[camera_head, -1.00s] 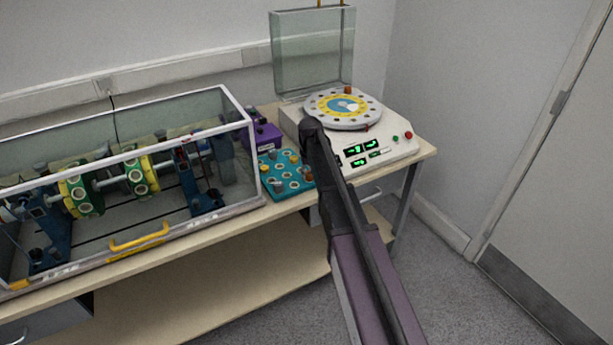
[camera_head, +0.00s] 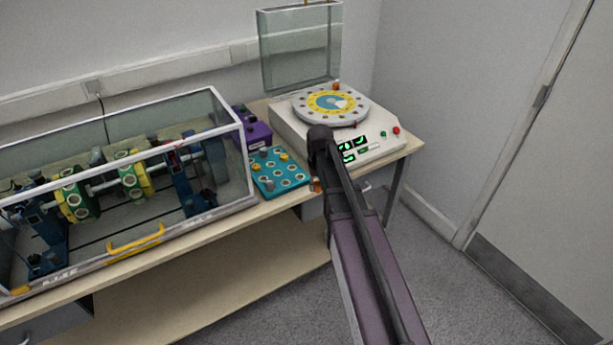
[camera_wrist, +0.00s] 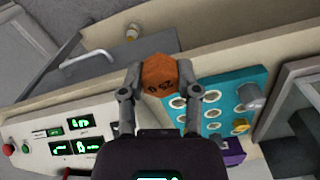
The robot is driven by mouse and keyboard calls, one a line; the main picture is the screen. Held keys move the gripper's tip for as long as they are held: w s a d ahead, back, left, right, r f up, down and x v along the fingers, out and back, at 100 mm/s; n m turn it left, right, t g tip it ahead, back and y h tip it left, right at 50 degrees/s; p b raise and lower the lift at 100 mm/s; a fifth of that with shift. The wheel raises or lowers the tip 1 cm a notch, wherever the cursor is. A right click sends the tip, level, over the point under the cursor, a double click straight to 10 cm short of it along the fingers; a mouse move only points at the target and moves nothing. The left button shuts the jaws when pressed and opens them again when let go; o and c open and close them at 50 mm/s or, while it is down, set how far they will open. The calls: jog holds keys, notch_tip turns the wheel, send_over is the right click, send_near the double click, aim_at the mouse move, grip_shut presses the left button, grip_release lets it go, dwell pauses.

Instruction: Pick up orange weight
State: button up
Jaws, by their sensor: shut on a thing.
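The orange weight (camera_wrist: 160,75) is a faceted piece with dark markings, held between the two fingertips of my gripper (camera_wrist: 159,77) in the wrist view. In the head view a small part of the orange weight (camera_head: 316,185) shows beside my arm, just off the front right corner of the teal tray. My gripper is shut on it; in the head view my arm hides the fingers. The teal tray (camera_wrist: 226,87) with round holes lies to the right of the weight in the wrist view. It also shows on the bench in the head view (camera_head: 291,187).
A white balancing machine (camera_head: 372,155) with a round disc (camera_head: 300,107) stands behind my arm; another orange piece (camera_head: 336,86) is on the disc. A clear-walled case (camera_head: 222,150) with a rotor fills the left bench. A purple box (camera_head: 257,135) stands behind the tray.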

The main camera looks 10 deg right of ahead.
jog(key=shift+s+d+r, duration=0.1)
jog(key=shift+s+d, duration=0.1)
jog(key=shift+s, duration=0.6)
jog(key=shift+s+d+r, duration=0.1)
jog(key=shift+s+d, duration=0.1)
jog(key=shift+s, duration=0.6)
jog(key=shift+w+d, duration=0.1)
